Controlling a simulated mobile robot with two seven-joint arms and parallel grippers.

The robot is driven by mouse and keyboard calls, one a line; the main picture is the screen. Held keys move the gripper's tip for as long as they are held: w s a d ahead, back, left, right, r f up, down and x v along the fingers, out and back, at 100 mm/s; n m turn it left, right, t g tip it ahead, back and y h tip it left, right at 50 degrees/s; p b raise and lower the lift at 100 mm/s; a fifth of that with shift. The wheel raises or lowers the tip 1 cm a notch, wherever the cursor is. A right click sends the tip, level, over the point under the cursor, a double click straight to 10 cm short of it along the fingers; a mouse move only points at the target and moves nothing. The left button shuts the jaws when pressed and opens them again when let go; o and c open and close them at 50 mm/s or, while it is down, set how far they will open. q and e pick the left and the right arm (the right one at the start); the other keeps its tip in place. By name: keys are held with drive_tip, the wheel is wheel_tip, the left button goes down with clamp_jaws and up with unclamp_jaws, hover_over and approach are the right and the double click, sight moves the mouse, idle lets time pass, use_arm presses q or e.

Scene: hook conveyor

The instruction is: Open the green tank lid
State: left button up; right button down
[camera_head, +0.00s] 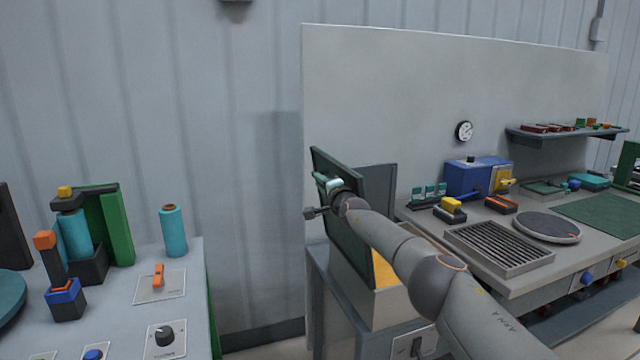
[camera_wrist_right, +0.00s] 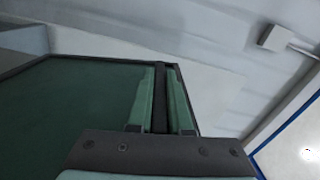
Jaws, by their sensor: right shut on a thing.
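The green tank lid (camera_head: 345,236) stands steeply raised at the left of the tank (camera_head: 388,305), a pale box with a yellow-orange area at its top. My right gripper (camera_head: 326,183) is at the lid's upper part, its arm passing in front of the lid and tank. In the right wrist view, the two green fingers of my right gripper (camera_wrist_right: 162,85) are shut on the dark rim of the lid (camera_wrist_right: 75,105), one on each side. Part of the tank opening is hidden behind the lid and my arm. My left gripper is not in view.
A dark upright panel (camera_head: 380,185) stands behind the lid, before a pale back board (camera_head: 400,90). The workbench at right holds a grill tray (camera_head: 497,248) and a round plate (camera_head: 547,227). A left table holds a teal cylinder (camera_head: 173,231). A gap separates the tables.

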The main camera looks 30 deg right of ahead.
drive_tip(key=shift+w+a, duration=0.1)
drive_tip(key=shift+a, duration=0.35)
drive_tip(key=c, duration=0.8)
unclamp_jaws()
drive_tip(key=shift+f, duration=0.1)
drive_tip(key=shift+c, duration=0.2)
drive_tip(key=shift+f, duration=0.15)
